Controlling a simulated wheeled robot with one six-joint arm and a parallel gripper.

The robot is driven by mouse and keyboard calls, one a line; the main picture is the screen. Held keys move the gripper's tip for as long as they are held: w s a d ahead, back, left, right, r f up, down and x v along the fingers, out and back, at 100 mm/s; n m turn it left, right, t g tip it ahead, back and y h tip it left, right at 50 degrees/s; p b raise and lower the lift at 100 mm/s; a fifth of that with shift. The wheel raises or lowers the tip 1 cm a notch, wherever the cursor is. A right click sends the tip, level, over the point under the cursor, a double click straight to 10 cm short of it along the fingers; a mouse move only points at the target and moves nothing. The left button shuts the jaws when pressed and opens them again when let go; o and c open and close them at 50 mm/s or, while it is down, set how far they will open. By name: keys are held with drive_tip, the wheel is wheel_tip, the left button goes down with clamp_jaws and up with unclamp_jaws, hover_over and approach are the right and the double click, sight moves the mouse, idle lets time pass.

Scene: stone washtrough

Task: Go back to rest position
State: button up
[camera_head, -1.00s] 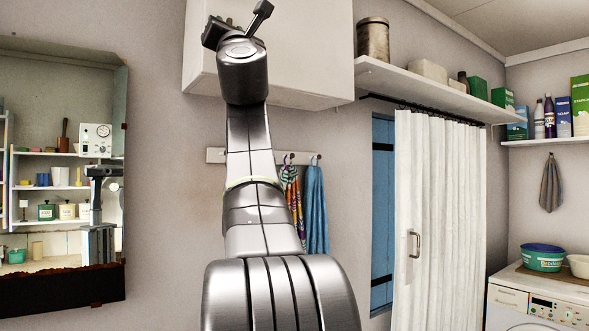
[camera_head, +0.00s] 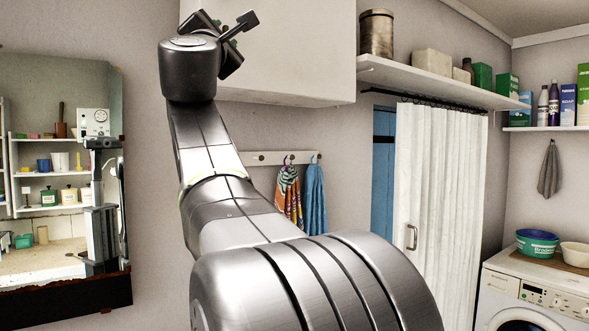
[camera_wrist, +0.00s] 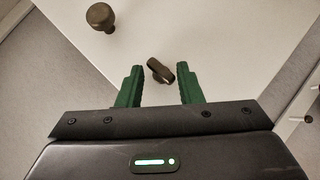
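My gripper (camera_head: 228,45) is at the upper left of the head view, in front of the white wall cabinet (camera_head: 300,45), partly hidden behind my wrist. The wrist view shows my gripper (camera_wrist: 159,70) with two green fingers spread apart and nothing held between them. Beyond the fingertips is a white surface with a dark knob (camera_wrist: 97,17) and a smaller dark fitting (camera_wrist: 160,71). The fitting appears in the gap between the fingers; I cannot tell how far away it is. My arm is raised and leans left.
A mirror (camera_head: 60,170) hangs at left. A peg rail (camera_head: 262,158) holds hanging cloths (camera_head: 315,200). A shelf (camera_head: 430,82) with tins and boxes is above a white curtain (camera_head: 440,180). A washing machine (camera_head: 530,300) with bowls stands at right.

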drive_tip(key=m+g+h+p, duration=0.1)
drive_tip(key=m+p, duration=0.1)
drive_tip(key=p, duration=0.1)
drive_tip(key=m+g+h+p, duration=0.1)
drive_tip(key=m+g+p, duration=0.1)
drive_tip(key=p, duration=0.1)
drive_tip(key=r+m+g+h+p, duration=0.1)
drive_tip(key=m+p, duration=0.2)
drive_tip(key=shift+s+a+g, duration=0.1)
drive_tip(key=shift+a+g, duration=0.05)
drive_tip(key=shift+g, duration=0.15)
drive_tip(key=shift+f, duration=0.2)
